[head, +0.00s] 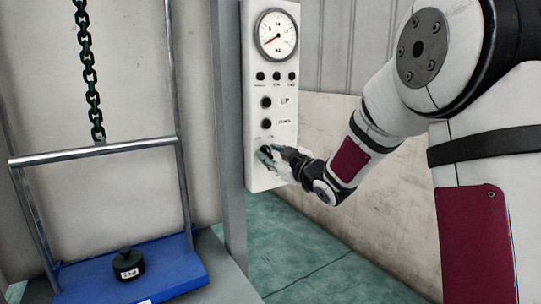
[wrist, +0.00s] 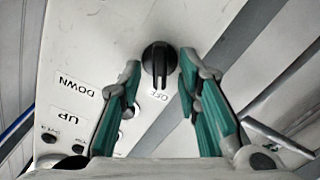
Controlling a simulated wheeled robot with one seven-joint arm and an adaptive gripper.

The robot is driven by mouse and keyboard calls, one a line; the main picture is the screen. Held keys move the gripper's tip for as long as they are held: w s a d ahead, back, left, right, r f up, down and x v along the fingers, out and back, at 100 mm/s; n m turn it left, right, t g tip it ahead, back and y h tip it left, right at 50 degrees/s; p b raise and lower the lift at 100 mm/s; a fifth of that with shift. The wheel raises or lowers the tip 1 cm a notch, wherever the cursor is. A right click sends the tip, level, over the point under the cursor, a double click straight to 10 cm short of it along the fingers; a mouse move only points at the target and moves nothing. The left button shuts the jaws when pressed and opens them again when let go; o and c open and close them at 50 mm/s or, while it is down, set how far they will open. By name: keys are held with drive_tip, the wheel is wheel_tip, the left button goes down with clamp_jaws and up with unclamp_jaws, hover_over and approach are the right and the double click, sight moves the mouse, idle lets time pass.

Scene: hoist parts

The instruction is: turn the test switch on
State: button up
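The test switch (wrist: 158,60) is a black rotary knob on the white panel, with a label reading OFF beside it in the wrist view. In the head view the panel (head: 256,168) stands upright, and the knob is mostly hidden by my gripper near its lower end. My gripper (wrist: 160,72) is open, with one green-padded finger on each side of the knob. A gap shows between each finger and the knob in the wrist view. In the head view my gripper (head: 268,153) is at the panel's lower part.
Above the switch are buttons labelled UP (head: 266,102) and DOWN (head: 266,124), a row of small dark buttons and a round gauge (head: 277,35). At left, a chain (head: 90,75) hangs over a blue platform (head: 180,268) bearing a black weight (head: 128,264). A grey post (head: 230,130) stands beside the panel.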

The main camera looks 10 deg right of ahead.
drive_tip(key=shift+w+a, duration=0.1)
drive_tip(key=shift+w, duration=0.15)
clamp_jaws()
drive_tip(key=shift+m, duration=0.4)
drive_tip(key=m+p, duration=0.3)
drive_tip(key=m, duration=0.2)
drive_tip(key=m+p, duration=0.1)
drive_tip(key=m, duration=0.1)
drive_tip(key=m+p, duration=0.1)
drive_tip(key=m, duration=0.1)
drive_tip(key=m+p, duration=0.1)
drive_tip(key=m, duration=0.1)
drive_tip(key=shift+d, duration=0.25)
idle(0.5)
